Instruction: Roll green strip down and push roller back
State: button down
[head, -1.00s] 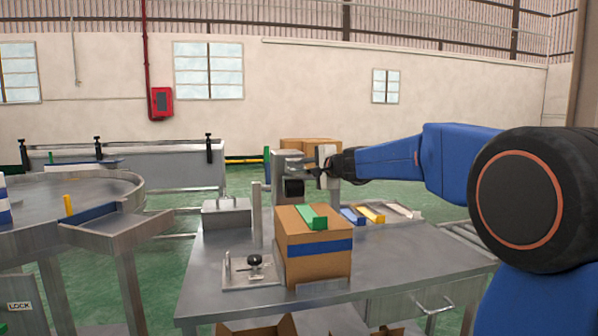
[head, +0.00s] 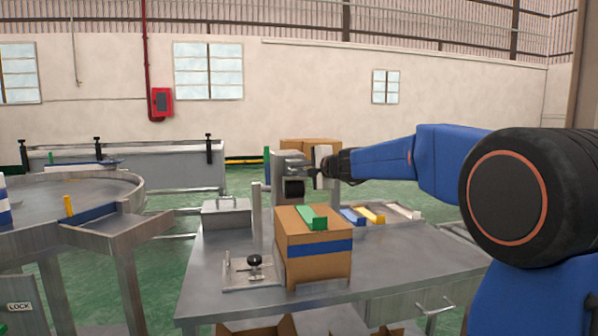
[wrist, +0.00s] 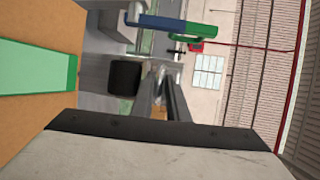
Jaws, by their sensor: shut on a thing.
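The green strip (head: 312,217) lies along the top of a brown cardboard box (head: 320,268), its near end at the front top edge. The box has a blue band around its front. In the wrist view the strip (wrist: 38,70) is at the left. The black roller (head: 294,188) sits in a grey mount behind the box, above the strip's level, and also shows in the wrist view (wrist: 125,78). My gripper (head: 311,172) is at the roller's right side, shut on its mount or handle. The exact grip is hidden.
Blue, yellow and white strips (head: 372,215) lie in a tray right of the box. A clamp fixture (head: 252,270) and a grey metal box (head: 227,213) are on the table's left. A thin metal post (head: 256,213) stands beside the box. The table's front right is clear.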

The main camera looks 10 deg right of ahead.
jog(key=s, duration=2.5)
jog(key=shift+f, duration=0.35)
jog(key=c, duration=1.8)
grip_release()
jog(key=shift+w, duration=0.1)
jog(key=shift+r, duration=0.1)
jog(key=shift+v, duration=8.7)
